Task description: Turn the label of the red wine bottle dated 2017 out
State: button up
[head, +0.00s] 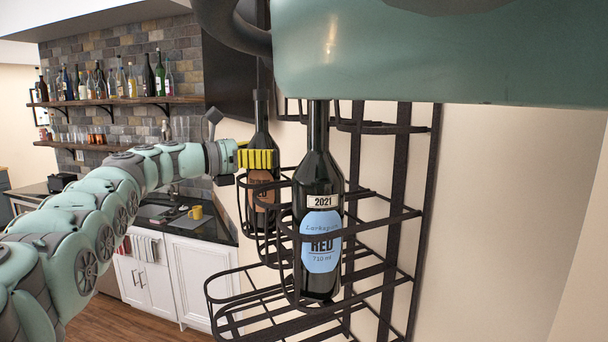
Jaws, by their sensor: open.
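A dark wine bottle (319,185) stands upright in the wire rack, its blue label facing me with "RED" and a "2021" tag above it. Behind it to the left, a second dark bottle (262,115) with an orange-brown label stands in the rack. Its date is not readable, and I see no 2017 anywhere. My gripper (258,158) has yellow fingers and is open, at the shoulder of the second bottle, covering part of it. I cannot tell whether the fingers touch the glass.
The black wire rack (398,222) is fixed to the pale wall, with bars around both bottles. An empty lower tier (212,302) juts out to the left. A counter with white cabinets (192,280) and shelves of bottles (125,101) stand behind. My own green body part hides the top right.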

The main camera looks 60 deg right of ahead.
jog(key=shift+w+a+f+n+t+p, duration=0.1)
jog(key=shift+w+f+n+t+p, duration=0.05)
jog(key=shift+n+t+p, duration=0.35)
jog(key=n+t+h+p, duration=0.1)
jog(key=t+p, duration=0.1)
jog(key=shift+r+p, duration=0.2)
jog(key=shift+p, duration=0.1)
jog(key=shift+s+d+p, duration=0.2)
jog(key=shift+p, duration=0.4)
jog(key=shift+c, duration=0.3)
jog(key=c, duration=0.9)
jog(key=o, duration=1)
jog(key=shift+c, duration=0.2)
